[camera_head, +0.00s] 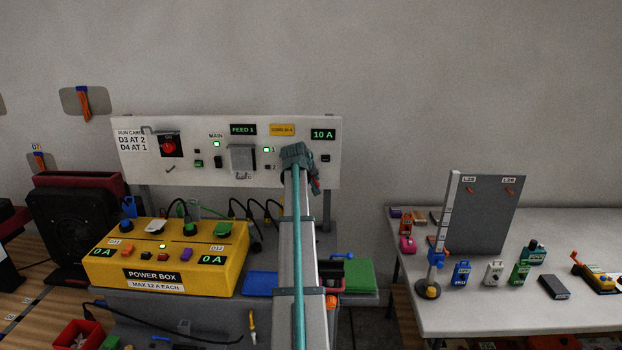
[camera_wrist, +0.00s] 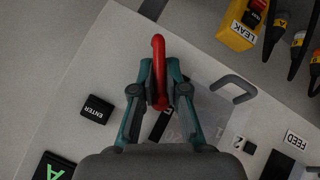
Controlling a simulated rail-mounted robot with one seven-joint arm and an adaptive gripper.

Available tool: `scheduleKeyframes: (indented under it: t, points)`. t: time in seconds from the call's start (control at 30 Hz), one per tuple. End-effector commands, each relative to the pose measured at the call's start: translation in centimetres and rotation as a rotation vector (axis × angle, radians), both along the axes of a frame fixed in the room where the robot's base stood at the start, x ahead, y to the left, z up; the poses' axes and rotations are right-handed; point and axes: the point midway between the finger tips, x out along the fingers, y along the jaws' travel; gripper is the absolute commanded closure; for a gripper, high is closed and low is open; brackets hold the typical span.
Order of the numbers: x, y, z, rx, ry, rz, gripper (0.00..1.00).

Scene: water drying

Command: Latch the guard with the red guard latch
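The red guard latch (camera_wrist: 158,55) shows in the wrist view as a red bar between my fingers. My gripper (camera_wrist: 160,70) has a finger on each side of it and appears shut on it. In the head view my gripper (camera_head: 297,155) is at the right part of the white panel (camera_head: 130,165), and my arm hides much of the area below. The guard (camera_wrist: 205,110) looks like a clear plate lying over the panel, with a grey handle (camera_wrist: 233,88) to the right of the latch. Where the latch meets the guard is hidden by my fingers.
An ENTER button (camera_wrist: 97,109) is left of my gripper in the wrist view. The yellow power box (camera_head: 165,258) stands below the panel. A grey table (camera_head: 480,317) with several small items is at the right.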

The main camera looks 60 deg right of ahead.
Motion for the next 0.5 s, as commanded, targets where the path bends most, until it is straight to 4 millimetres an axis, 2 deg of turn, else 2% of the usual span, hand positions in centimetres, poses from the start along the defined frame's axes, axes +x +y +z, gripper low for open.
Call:
scheduleKeyframes:
  t: [0.03,0.17,0.5]
  points:
    - [0.00,-0.04,0.00,0.000,0.000,0.000,0.81]
    - [0.00,-0.03,-0.02,0.000,0.000,0.000,0.61]
    - [0.09,0.12,0.01,0.001,-0.001,0.002,0.61]
